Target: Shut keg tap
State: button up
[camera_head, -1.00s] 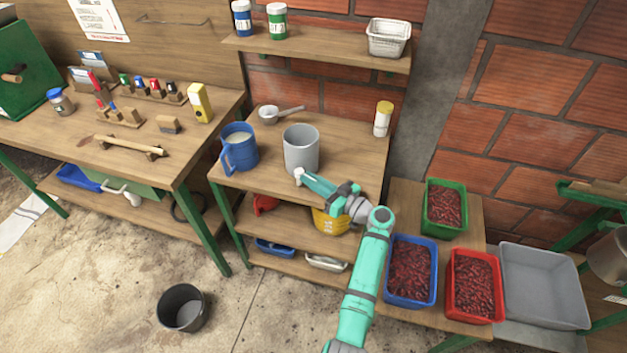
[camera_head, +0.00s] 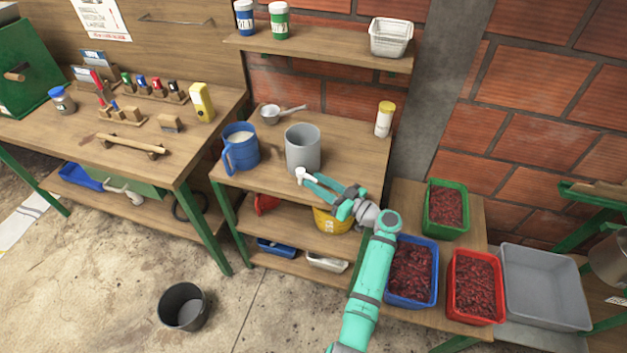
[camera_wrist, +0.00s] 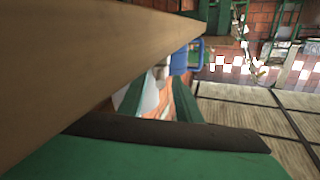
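The keg appears to be the grey cylinder (camera_head: 302,152) on the upper shelf of the small wooden rack. A small white tap (camera_head: 300,174) shows low at its front, by the shelf edge. My gripper (camera_head: 309,182) reaches in from the right, with its fingertips close to the tap. A gap shows between its teal fingers, so it looks open. In the wrist view, my gripper (camera_wrist: 158,104) has a pale white part, likely the tap (camera_wrist: 151,94), between or just beyond its fingers. Contact cannot be told. The tap handle's position is too small to tell.
A blue jug (camera_head: 240,150) stands left of the keg. The wooden shelf (camera_head: 260,178) edge runs close beside my gripper. A yellow bucket (camera_head: 330,222) sits below. Blue (camera_head: 411,298), red (camera_head: 476,317) and green (camera_head: 446,228) crates of red cherries stand to the right.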

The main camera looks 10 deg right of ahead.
jog(key=v, duration=0.9)
jog(key=shift+c, duration=0.7)
